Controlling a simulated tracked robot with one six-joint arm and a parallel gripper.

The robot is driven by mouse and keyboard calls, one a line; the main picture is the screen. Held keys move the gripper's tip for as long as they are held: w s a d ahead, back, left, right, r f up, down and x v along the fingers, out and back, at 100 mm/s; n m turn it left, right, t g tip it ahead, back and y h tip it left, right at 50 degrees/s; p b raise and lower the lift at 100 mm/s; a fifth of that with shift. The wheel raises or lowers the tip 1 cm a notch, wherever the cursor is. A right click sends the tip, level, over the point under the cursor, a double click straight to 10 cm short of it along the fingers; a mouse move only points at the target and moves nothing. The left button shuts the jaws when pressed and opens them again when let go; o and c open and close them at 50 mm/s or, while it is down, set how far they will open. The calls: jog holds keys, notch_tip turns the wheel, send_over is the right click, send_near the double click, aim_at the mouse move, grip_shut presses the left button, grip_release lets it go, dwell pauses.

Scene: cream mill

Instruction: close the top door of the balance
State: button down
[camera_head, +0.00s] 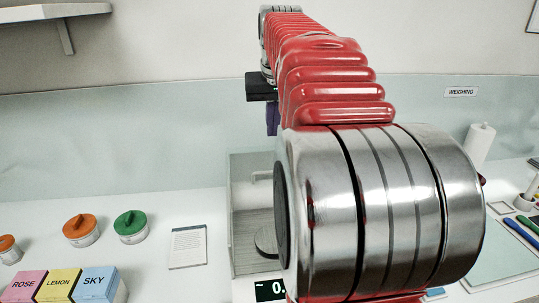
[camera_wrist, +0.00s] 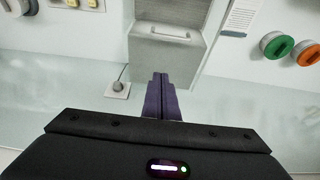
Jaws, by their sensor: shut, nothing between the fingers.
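The balance is a clear box; its wall (camera_head: 243,215) shows in the head view, with a round pan (camera_head: 266,240) inside and a display (camera_head: 270,291) below. My arm hides its right side. In the wrist view the top door's pale bar handle (camera_wrist: 170,33) crosses the balance near the picture's top. A pale panel lies on the gripper's side of the handle, and a greyer area lies beyond it. I cannot tell how far the door is open. My gripper (camera_head: 272,133), with purple fingers, is shut and empty above the balance's back; its fingertips (camera_wrist: 160,75) appear below the handle in the wrist view.
Orange (camera_head: 81,229) and green (camera_head: 130,226) lidded jars, a printed card (camera_head: 188,246) and the ROSE, LEMON and SKY boxes (camera_head: 95,284) stand left of the balance. A paper roll (camera_head: 479,145) stands to the right. A small corded block (camera_wrist: 118,90) lies near my fingers in the wrist view.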

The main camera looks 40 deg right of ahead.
send_over(271, 180)
jog(key=w+d, duration=0.3)
jog(key=f, duration=0.9)
jog(key=shift+w+a+f, duration=0.1)
jog(key=shift+a+f, duration=0.1)
jog(key=shift+f, duration=0.1)
jog(key=shift+s+a, duration=0.5)
jog(key=shift+s, duration=0.25)
jog(key=shift+s+a+f, duration=0.25)
jog(key=shift+s+a, duration=0.4)
jog(key=shift+s, duration=0.25)
jog(key=shift+a, duration=0.1)
jog(key=shift+s, duration=0.1)
